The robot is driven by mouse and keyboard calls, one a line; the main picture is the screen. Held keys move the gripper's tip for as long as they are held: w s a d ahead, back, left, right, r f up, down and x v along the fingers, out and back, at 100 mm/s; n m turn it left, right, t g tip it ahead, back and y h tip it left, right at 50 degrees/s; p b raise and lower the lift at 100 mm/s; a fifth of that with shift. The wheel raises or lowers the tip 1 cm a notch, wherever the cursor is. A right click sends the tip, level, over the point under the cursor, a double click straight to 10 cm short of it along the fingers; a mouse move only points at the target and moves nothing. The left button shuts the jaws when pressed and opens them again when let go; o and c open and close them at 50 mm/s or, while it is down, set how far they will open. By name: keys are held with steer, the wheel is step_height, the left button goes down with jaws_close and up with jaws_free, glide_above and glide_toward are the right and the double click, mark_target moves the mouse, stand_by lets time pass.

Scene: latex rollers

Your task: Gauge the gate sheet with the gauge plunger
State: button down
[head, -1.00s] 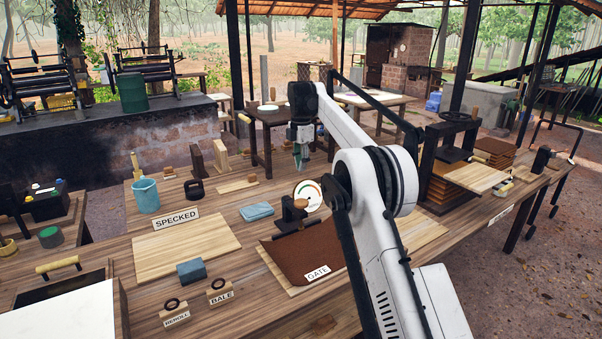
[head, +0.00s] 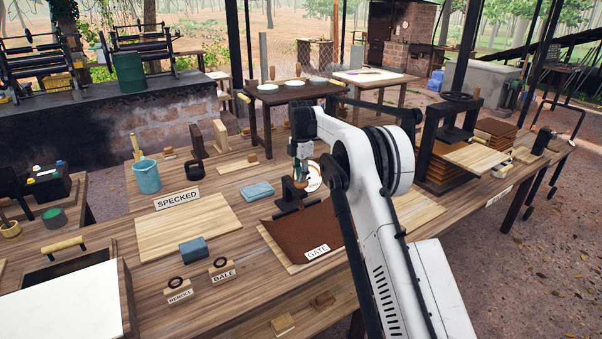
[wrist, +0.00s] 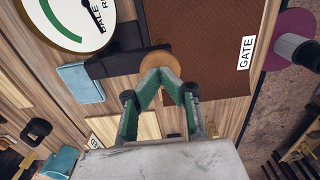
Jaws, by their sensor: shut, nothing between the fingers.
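The brown gate sheet (head: 328,228) lies on a pale board, with a white GATE label (head: 317,253) at its near edge. A dark gauge stand (head: 289,206) sits at the sheet's far left side, with a round dial (head: 314,178) behind it, partly hidden by my arm. The gauge plunger's round wooden knob (wrist: 155,62) shows in the wrist view just beyond my fingertips. My gripper (wrist: 160,75) is shut and empty, its green fingers meeting at the knob's edge in that picture. In the head view my gripper (head: 300,180) is at the plunger. I cannot tell whether they touch.
A SPECKED board (head: 190,225), a blue block (head: 193,250) and a blue folded cloth (head: 257,190) lie left of the gauge. REROLL and BALE stands (head: 222,268) are near the front. A dark press (head: 448,145) stands at right.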

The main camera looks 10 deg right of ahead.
steer(key=shift+f+b, duration=0.95)
steer(key=shift+f, duration=0.4)
step_height(320, 180, up, 14)
steer(key=shift+r+p, duration=0.15)
steer(key=shift+p, duration=0.25)
